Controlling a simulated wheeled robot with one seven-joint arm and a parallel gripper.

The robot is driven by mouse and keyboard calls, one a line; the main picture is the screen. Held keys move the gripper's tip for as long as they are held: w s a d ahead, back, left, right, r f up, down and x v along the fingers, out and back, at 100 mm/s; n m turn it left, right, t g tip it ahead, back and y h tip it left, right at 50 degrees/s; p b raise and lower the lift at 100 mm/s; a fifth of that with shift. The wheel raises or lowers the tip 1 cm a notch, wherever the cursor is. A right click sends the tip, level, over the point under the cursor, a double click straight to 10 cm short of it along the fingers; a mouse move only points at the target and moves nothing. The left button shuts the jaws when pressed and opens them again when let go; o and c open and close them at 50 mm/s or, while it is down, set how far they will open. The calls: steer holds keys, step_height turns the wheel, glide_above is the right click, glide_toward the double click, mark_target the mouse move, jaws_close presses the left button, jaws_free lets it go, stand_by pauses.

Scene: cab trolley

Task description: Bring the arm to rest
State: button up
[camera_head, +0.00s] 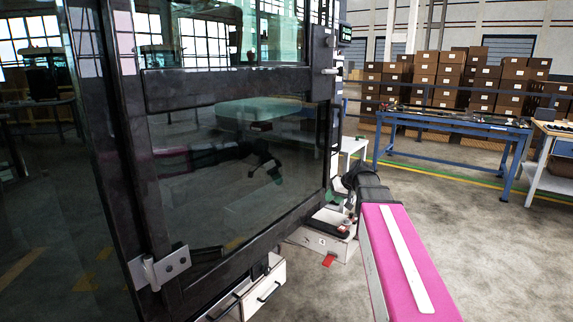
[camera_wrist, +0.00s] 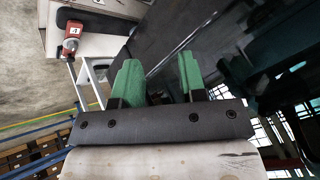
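My gripper (camera_wrist: 158,78) shows in the wrist view with its two green fingers apart and nothing between them. In the camera_head view my pink arm reaches forward from the lower right. Its black wrist is beside the right edge of the cab's dark glass door (camera_head: 235,165). The arm's reflection shows in the glass. In the wrist view a dark panel lies beyond the fingers; I cannot tell whether they touch it.
A white drawer unit (camera_head: 259,291) stands low by the cab, with a red piece (camera_head: 328,260) near it. A blue workbench (camera_head: 455,128) and stacked cardboard boxes (camera_head: 450,72) are behind. The floor right of my arm is clear. A red labelled object (camera_wrist: 71,43) shows in the wrist view.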

steer(key=s+f+m+g+h, duration=0.2)
steer(key=s+f+g+h, duration=0.2)
steer(key=s+f, duration=1.8)
steer(key=shift+s+f+g+h, duration=0.2)
steer(key=shift+g+h, duration=0.1)
steer(key=shift+h, duration=0.5)
